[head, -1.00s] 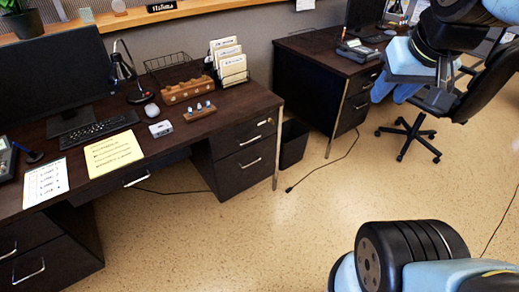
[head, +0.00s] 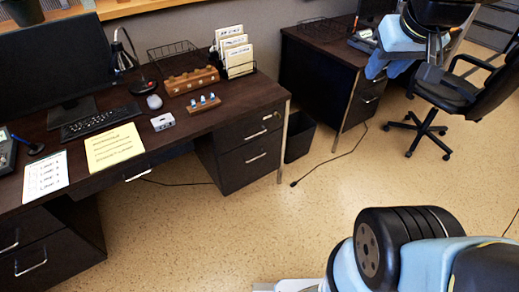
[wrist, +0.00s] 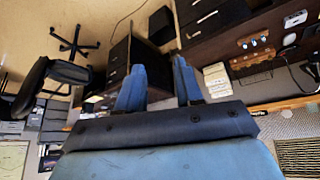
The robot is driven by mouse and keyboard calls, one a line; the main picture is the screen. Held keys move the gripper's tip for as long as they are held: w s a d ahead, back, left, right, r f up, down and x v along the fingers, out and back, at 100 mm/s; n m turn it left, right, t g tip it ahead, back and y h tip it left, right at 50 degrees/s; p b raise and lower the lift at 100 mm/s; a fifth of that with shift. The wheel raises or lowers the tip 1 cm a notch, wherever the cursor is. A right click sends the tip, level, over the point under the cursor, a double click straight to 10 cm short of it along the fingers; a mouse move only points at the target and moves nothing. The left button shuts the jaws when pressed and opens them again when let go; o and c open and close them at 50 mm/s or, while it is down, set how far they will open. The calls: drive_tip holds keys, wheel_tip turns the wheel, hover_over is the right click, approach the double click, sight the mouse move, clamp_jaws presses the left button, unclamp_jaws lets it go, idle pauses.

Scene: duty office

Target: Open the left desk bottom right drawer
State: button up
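The left desk (head: 120,140) is dark wood and fills the left of the head view. Its right pedestal has two drawers facing me. The bottom right drawer (head: 238,172), with a silver bar handle (head: 255,158), looks shut. The upper drawer (head: 244,132) also looks shut. My gripper (head: 376,66) is at the upper right of the head view, apart from the drawer and partly cut off by the arm. In the wrist view, which looks upside down, the two blue fingers (wrist: 158,82) stand apart with nothing between them; the pedestal drawers (wrist: 205,14) show at the top.
A black bin (head: 299,136) stands between the left desk and a second dark desk (head: 318,75). An office chair (head: 450,98) stands at right. A cable (head: 330,162) lies on the floor. The tan floor (head: 210,235) before the drawers is clear.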

drive_tip(key=w+a+f+n+t, duration=0.1)
drive_tip(key=w+f+n, duration=0.25)
drive_tip(key=w, duration=0.95)
drive_tip(key=w+a+f+n+t, duration=0.1)
drive_tip(key=w+f+n, duration=0.25)
drive_tip(key=w, duration=0.95)
drive_tip(key=w+a+f+n+t+y, duration=0.1)
drive_tip(key=w+a+f+n, duration=0.15)
drive_tip(key=w+f, duration=0.6)
drive_tip(key=w+a+f+n+t+y, duration=0.15)
drive_tip(key=w+f+n, duration=0.25)
drive_tip(key=w+f, duration=0.4)
drive_tip(key=w+a+f+n+t+y, duration=0.1)
drive_tip(key=a+f+n, duration=0.2)
drive_tip(key=f, duration=0.9)
drive_tip(key=a+f+n+y, duration=0.2)
drive_tip(key=a+f+n, duration=0.15)
drive_tip(key=f, duration=0.85)
drive_tip(key=s+a+f+n+t+y, duration=0.1)
drive_tip(key=s+f, duration=0.3)
drive_tip(key=f, duration=0.3)
drive_tip(key=s+a+f+n+y, duration=0.1)
drive_tip(key=s+a+f+n, duration=0.1)
drive_tip(key=s+f, duration=0.45)
drive_tip(key=s+a+f+n+t+y, duration=0.1)
drive_tip(key=s+f+y, duration=0.1)
drive_tip(key=f, duration=0.7)
drive_tip(key=x, duration=1.3)
drive_tip(key=shift+f, duration=0.35)
